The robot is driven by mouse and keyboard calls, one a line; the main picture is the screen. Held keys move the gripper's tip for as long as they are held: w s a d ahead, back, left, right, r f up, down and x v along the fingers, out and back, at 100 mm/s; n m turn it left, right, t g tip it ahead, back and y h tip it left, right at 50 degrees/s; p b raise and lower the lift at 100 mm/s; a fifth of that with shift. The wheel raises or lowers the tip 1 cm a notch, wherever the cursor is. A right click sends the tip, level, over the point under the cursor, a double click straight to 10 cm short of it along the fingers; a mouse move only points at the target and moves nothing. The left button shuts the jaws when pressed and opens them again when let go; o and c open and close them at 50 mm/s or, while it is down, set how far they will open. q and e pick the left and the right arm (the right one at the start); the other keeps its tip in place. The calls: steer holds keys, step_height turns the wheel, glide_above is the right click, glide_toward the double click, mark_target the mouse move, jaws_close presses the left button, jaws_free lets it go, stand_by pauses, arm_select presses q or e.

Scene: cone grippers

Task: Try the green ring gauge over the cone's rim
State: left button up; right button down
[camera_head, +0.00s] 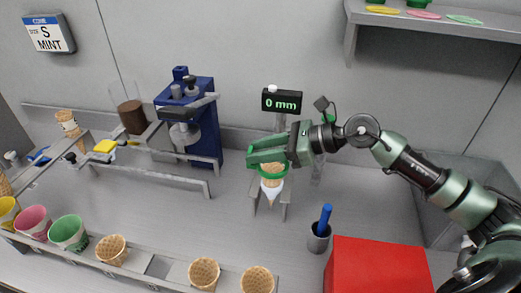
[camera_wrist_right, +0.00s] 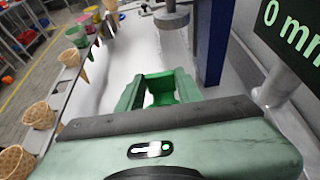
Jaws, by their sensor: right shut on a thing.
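My right gripper (camera_head: 254,154) reaches in from the right, above the waffle cone (camera_head: 272,182). The cone stands upright in a holder below the display. The green ring gauge (camera_head: 262,173) shows as a green band just under the fingers, at the cone's top. The gripper is shut on the gauge. Fingers and gauge are both green, so the exact grip and whether the ring is around the rim or just above it cannot be told. The wrist view shows the green fingers (camera_wrist_right: 160,88) but no clear cone. My left gripper is not in view.
The display (camera_head: 282,101) behind reads 0 mm. A blue press (camera_head: 192,115) stands left of the cone. A red box (camera_head: 375,266) and a grey cup (camera_head: 317,240) with a blue-handled tool are front right. Several cones (camera_head: 111,248) line the front rail. A sign reads "S MINT" (camera_head: 49,33).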

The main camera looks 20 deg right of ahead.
steer(key=shift+f+b, duration=0.35)
steer(key=shift+f, duration=0.05)
steer(key=c, duration=0.9)
jaws_free()
steer(key=shift+o, duration=0.2)
steer(key=shift+d, duration=0.1)
steer(key=shift+s+d, duration=0.2)
steer(key=shift+d, duration=0.1)
steer(key=b+v, duration=0.2)
steer(key=v, duration=0.3)
steer(key=shift+s+d+r+b, duration=0.15)
steer(key=shift+s+b, duration=0.1)
steer(key=shift+b, duration=0.15)
steer(key=shift+s+d+r, duration=0.4)
steer(key=shift+d+r, duration=0.05)
steer(key=shift+d, duration=0.05)
steer(key=shift+f, duration=0.1)
